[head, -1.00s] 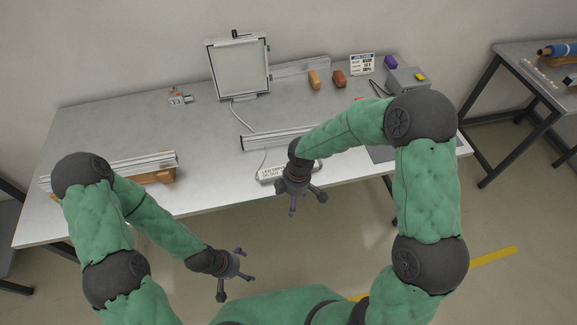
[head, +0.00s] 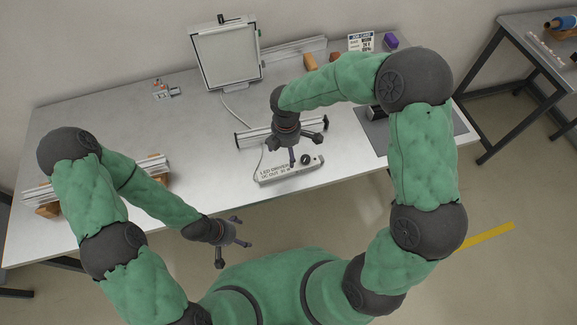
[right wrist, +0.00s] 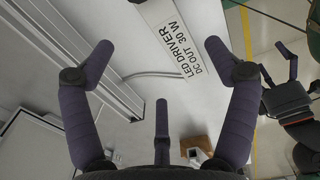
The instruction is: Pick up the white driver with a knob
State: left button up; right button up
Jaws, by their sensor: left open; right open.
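The white driver (head: 284,174) is a flat box with black lettering, including "LED DRIVER", and a dark round knob (head: 307,160) near its right end. It lies near the table's front edge. My right gripper (head: 297,150) is open and empty just above and behind it, partly covering it in the head view. My left gripper (head: 233,244) is open and empty in front of the table, low and away from the driver.
An aluminium rail (head: 252,135) lies just behind the driver. A framed light panel (head: 226,55) stands at the back. Another rail on wooden blocks (head: 152,167) is at the left. A dark mat (head: 385,137) lies at the right, partly hidden by my right arm.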

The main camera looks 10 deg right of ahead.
aim_at(288, 164)
notch_tip(288, 164, down, 4)
jog(key=shift+w+r, duration=0.15)
jog(key=shift+s+d+f+b, duration=0.1)
jog(key=shift+s+f+b, duration=0.1)
jog(key=shift+f+b, duration=0.2)
notch_tip(288, 164, down, 4)
jog(key=shift+s+d+f+b, duration=0.1)
jog(key=shift+d+b, duration=0.05)
jog(key=shift+b, duration=0.3)
jog(key=c, duration=1.5)
